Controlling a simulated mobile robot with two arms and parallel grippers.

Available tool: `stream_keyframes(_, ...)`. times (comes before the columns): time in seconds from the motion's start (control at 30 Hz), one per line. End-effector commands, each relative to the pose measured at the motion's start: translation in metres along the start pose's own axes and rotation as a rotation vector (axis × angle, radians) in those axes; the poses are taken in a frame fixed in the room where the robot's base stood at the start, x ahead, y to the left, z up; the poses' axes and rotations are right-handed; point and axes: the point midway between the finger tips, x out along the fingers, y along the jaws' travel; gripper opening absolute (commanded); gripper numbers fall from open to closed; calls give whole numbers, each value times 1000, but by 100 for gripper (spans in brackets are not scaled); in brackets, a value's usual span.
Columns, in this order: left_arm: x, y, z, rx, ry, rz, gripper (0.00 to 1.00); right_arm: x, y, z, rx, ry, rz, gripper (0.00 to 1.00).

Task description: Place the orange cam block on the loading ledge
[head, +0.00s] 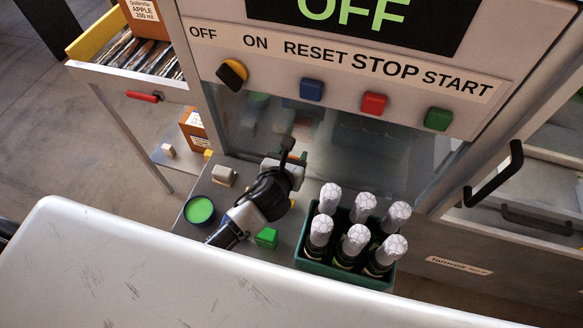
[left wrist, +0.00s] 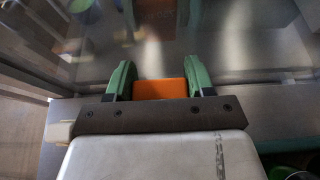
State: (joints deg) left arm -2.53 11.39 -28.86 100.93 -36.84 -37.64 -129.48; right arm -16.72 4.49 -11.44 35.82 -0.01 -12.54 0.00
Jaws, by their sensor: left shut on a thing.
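The orange cam block (left wrist: 160,89) is between the two green-padded fingers of my left gripper (left wrist: 160,84) in the left wrist view. The gripper is shut on it. In the head view my left gripper (head: 290,158) is over the grey ledge (head: 232,192), close to the machine's clear front panel. Only a sliver of orange shows there, and most of the block is hidden behind the gripper. I cannot tell whether the block touches the ledge. My right gripper is not in view.
A green crate (head: 340,273) of foil-topped bottles stands right of my left arm. A green block (head: 266,238), a blue cup with green contents (head: 199,210) and a beige block (head: 223,175) stand nearby. The control panel (head: 350,68) reads OFF above. A door handle (head: 490,180) juts out at right.

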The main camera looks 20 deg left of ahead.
Motion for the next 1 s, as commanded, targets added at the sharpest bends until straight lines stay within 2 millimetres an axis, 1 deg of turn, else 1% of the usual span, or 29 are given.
stream_keyframes(0.03,4,0,-11,-2,3,1,26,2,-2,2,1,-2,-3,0)
stream_keyframes(0.1,8,0,-19,-2,1,1,26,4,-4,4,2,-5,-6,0)
stream_keyframes(0.27,12,0,-30,0,0,0,26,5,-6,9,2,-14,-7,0)
stream_keyframes(0.47,23,0,-56,-2,2,0,26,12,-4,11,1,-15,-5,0)
stream_keyframes(0.5,25,-1,-55,-3,1,0,26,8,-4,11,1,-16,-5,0)
stream_keyframes(0.57,27,0,-57,-2,0,-1,26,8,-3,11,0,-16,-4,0)
stream_keyframes(0.9,29,0,-61,1,0,-2,26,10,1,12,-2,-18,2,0)
stream_keyframes(0.93,29,0,-60,1,0,-1,57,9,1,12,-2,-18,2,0)
stream_keyframes(1.0,28,0,-60,1,0,-1,68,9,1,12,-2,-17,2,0)
